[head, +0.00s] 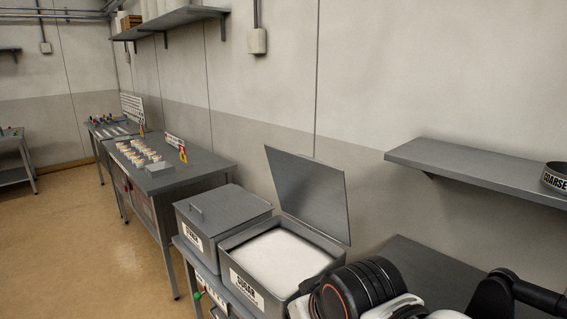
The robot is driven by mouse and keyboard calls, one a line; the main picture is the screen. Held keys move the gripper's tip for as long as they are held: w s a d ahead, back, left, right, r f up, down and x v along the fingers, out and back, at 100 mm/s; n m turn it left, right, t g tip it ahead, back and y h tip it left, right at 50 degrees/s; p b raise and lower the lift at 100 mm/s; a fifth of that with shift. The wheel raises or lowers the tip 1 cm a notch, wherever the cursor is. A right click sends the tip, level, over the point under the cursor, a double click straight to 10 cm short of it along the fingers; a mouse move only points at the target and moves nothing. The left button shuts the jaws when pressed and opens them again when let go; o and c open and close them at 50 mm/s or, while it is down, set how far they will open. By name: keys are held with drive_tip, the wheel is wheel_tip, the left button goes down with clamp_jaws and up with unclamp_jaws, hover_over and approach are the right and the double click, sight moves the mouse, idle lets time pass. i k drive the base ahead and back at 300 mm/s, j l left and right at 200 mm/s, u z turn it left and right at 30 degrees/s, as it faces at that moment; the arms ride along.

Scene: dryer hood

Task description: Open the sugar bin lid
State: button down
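The sugar bin (262,309) is a grey metal box with a white label reading SUGAR, at the lower middle of the head view. Its flat grey lid (312,190) stands raised at the back, hinged along the rear edge and leaning against or close to the wall; whether it touches cannot be told. White sugar (281,262) shows inside the open bin. Black and white links of my arm cover the bin's front right corner in the picture. I cannot make out the fingertips of my gripper in this view.
A similar bin (222,211) with a shut lid stands directly left of the sugar bin. Further left is a steel table (201,172) with rows of small items. A wall shelf (470,168) at the right holds a labelled round container (556,180). Open floor (75,240) lies at left.

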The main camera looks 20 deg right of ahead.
sight(312, 193)
drive_tip(key=i+j+z, duration=0.45)
drive_tip(key=i+j, duration=0.2)
drive_tip(key=i, duration=0.05)
